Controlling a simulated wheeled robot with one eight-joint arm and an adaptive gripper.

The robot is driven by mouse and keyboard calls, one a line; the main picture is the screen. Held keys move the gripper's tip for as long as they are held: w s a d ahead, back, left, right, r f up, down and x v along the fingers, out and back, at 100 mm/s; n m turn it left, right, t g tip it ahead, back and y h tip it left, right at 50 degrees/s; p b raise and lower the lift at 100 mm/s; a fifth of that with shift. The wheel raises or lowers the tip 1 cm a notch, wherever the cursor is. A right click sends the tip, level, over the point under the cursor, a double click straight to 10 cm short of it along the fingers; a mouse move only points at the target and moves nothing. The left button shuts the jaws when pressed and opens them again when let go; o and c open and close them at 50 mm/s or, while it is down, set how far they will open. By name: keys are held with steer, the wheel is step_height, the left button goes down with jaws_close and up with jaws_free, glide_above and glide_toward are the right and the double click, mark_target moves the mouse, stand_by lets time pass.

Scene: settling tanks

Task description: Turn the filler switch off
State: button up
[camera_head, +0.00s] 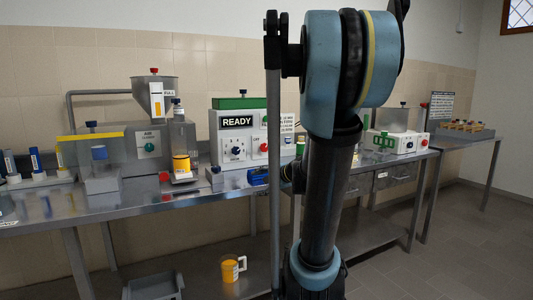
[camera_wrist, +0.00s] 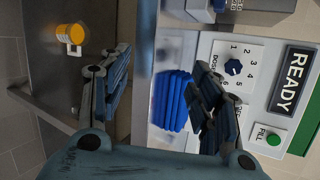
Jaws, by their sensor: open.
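The filler (camera_head: 228,139) is the pale box with a READY display, a dose dial (camera_head: 236,152), a green button (camera_head: 264,119) and a red control (camera_head: 263,147) on its front. Which of these is the switch, and its setting, I cannot tell. In the wrist view the panel is turned sideways, with the dose dial (camera_wrist: 233,67), READY display (camera_wrist: 292,78) and green FILL button (camera_wrist: 274,138). My gripper (camera_wrist: 160,72) is open and empty in front of the filler. Its right finger covers part of the panel, and the red control does not show there.
A blue ribbed object (camera_wrist: 173,100) lies between my fingers in the wrist view, apparently below the panel. A scale (camera_head: 181,177) with a bottle stands left of the filler. My arm blocks the bench to the right.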

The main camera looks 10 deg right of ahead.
mark_target(266, 149)
steer(key=w+d+r+m+t, duration=0.1)
steer(key=w+m, duration=0.1)
steer(key=w+d+r+m+t, duration=0.1)
steer(key=w+d+m, duration=0.1)
steer(key=w, duration=0.1)
steer(key=w+d+r+m+t, duration=0.1)
steer(key=w+d+r, duration=0.1)
steer(key=shift+w+m+t, duration=0.25)
steer(key=shift+m+t, duration=0.05)
steer(key=shift+m, duration=0.1)
steer(key=w+d+m+t, duration=0.1)
steer(key=w+d+m, duration=0.1)
steer(key=w+d+r+m+t+h, duration=0.1)
steer(key=w+d+m, duration=0.1)
steer(key=w+d+r+m+t, duration=0.1)
steer(key=d+m, duration=0.1)
steer(key=d, duration=0.1)
steer(key=shift+w+r+m+h, duration=0.1)
steer(key=shift+w+m+h, duration=0.3)
steer(key=x, duration=1.7)
steer(key=shift+w+r, duration=0.1)
steer(key=shift+r, duration=0.1)
steer(key=c, duration=1)
